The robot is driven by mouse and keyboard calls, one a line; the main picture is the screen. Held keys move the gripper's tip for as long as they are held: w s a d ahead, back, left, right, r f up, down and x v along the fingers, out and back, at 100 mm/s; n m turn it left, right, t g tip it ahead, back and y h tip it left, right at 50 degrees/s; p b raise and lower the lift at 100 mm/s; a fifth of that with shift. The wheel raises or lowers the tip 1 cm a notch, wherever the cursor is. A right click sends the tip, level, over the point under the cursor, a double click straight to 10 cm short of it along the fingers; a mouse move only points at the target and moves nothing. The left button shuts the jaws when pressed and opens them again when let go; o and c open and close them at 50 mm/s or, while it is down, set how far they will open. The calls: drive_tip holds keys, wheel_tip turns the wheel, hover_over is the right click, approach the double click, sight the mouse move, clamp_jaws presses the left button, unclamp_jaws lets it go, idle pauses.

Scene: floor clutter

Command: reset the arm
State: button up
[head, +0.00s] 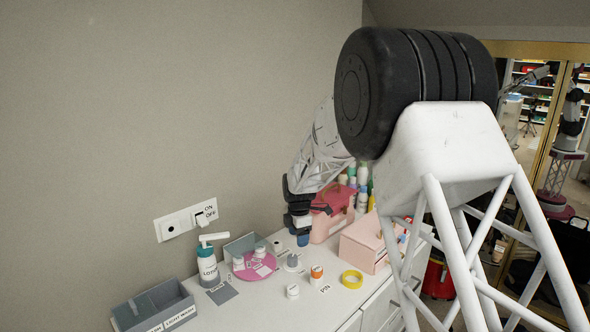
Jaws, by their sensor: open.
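My arm reaches from the right side of the head view over a white counter (262,308). My gripper (300,226) is the dark end of the arm, above the back of the counter, beside a pink case (331,222). The gripper is open. Its fingertips are small and partly hidden in this view, and I see nothing held between them. A small blue-and-white object (303,239) shows just below it; I cannot tell whether they touch.
A lotion pump bottle (207,264), grey tray (152,308), pink round mat (256,268), small jars, yellow tape roll (352,279) and pink box (364,243) crowd the counter. Several bottles stand behind the case. A gold-framed mirror (550,130) is at right.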

drive_tip(key=s+d+r+m+t, duration=0.1)
drive_tip(key=s+d+r+m, duration=0.5)
drive_tip(key=s+r, duration=0.5)
drive_tip(key=s+d+r+m, duration=0.5)
drive_tip(key=s+d+r, duration=0.15)
drive_tip(key=s, duration=0.75)
drive_tip(key=s+d+m, duration=0.2)
drive_tip(key=s+m, duration=0.3)
drive_tip(key=s, duration=0.9)
drive_tip(key=s+d+m+t, duration=0.1)
drive_tip(key=s+d+m, duration=0.2)
drive_tip(key=s, duration=1.1)
drive_tip(key=m, duration=0.3)
drive_tip(key=shift+s+r+m, duration=0.15)
drive_tip(key=shift+r+m, duration=0.05)
drive_tip(key=shift+m, duration=0.1)
